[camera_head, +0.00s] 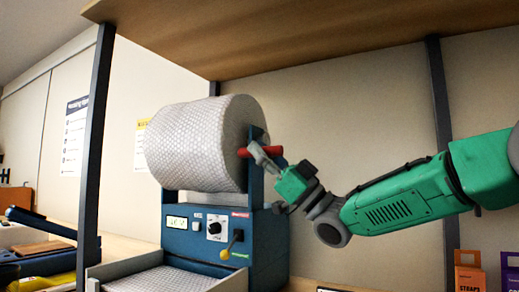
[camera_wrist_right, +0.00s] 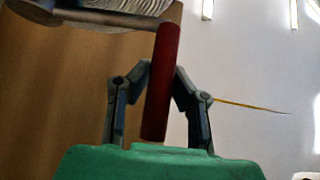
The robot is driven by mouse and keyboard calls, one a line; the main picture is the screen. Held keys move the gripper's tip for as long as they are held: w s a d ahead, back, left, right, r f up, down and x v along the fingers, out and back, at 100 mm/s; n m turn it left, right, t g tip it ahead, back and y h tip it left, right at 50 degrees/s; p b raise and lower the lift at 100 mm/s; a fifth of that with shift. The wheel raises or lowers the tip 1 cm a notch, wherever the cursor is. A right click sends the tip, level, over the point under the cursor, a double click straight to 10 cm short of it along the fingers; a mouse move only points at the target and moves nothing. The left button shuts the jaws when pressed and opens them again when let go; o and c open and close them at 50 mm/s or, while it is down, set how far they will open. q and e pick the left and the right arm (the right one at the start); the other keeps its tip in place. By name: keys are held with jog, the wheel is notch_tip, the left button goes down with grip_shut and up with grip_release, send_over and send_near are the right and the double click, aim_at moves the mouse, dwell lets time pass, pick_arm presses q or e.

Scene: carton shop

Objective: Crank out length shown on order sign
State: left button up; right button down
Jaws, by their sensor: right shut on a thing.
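A large roll of bubble wrap (camera_head: 200,145) is mounted on a blue dispenser machine (camera_head: 205,243). The machine has a small lit display (camera_head: 177,223), a dial (camera_head: 215,228) and a lever with a yellow knob (camera_head: 225,254). A red crank handle (camera_head: 262,152) sticks out at the roll's right side; it also shows in the right wrist view (camera_wrist_right: 163,80). My right gripper (camera_head: 262,158) is shut on the red handle, with its fingers on either side of it. My left gripper is not in view. I cannot read an order sign.
A tray with bubble wrap (camera_head: 155,280) extends at the machine's front. A wooden shelf (camera_head: 260,35) spans overhead on dark posts (camera_head: 95,150). Small orange (camera_head: 469,272) and purple (camera_head: 510,270) boxes stand at the lower right. Posters (camera_head: 73,135) hang on the left wall.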

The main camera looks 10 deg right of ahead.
jog(key=shift+a+f+g, duration=0.15)
jog(key=shift+f+g, duration=0.15)
jog(key=shift+f, duration=0.05)
